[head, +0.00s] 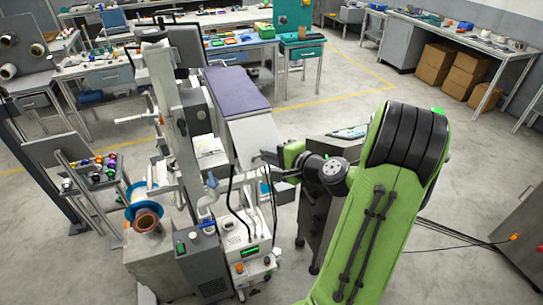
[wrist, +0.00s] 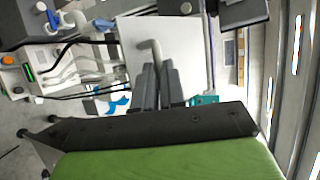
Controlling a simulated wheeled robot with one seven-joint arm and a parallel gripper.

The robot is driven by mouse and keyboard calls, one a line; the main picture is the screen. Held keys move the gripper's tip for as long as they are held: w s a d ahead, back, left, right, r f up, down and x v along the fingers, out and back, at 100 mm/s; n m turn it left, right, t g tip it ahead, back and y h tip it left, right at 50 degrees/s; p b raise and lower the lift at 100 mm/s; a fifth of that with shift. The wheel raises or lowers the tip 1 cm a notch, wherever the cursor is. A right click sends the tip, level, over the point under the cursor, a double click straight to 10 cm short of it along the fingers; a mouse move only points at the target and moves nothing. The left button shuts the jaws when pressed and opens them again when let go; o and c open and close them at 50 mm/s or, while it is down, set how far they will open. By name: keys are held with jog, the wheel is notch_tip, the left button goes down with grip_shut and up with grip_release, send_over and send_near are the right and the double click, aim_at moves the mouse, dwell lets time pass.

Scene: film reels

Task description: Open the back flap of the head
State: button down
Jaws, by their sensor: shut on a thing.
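The machine's head has a purple top (head: 236,88) and a pale grey flap (head: 256,132) at its near end, sloping toward me. In the wrist view the flap fills the upper middle as a plain pale panel (wrist: 188,50). A grey bent handle (wrist: 150,46) stands out from it. My gripper (wrist: 160,72) is shut on this handle, with its two dark fingers close together. In the head view my gripper (head: 264,160) is at the flap's lower edge, small and partly hidden. The flap's hinge and the inside of the head are hidden.
A white control box (head: 247,262) with cables stands below the flap. A dark cabinet (head: 316,215) is beside my arm. A blue-rimmed spool (head: 140,195) and a small rack (head: 92,172) are at left. Open floor (head: 430,180) lies at right.

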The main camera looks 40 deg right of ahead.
jog(key=shift+w+r, duration=0.2)
jog(key=shift+r, duration=0.1)
jog(key=c, duration=1.5)
grip_release()
jog(key=shift+w, duration=0.1)
jog(key=shift+o, duration=1.4)
jog(key=shift+w+d+f, duration=0.15)
jog(key=shift+w+f, duration=0.1)
jog(key=shift+w, duration=0.15)
jog(key=shift+s, duration=0.15)
jog(key=shift+s, duration=0.1)
jog(key=b+v, duration=0.1)
jog(key=v, duration=1.4)
jog(key=shift+s, duration=0.4)
jog(key=shift+w+f, duration=0.1)
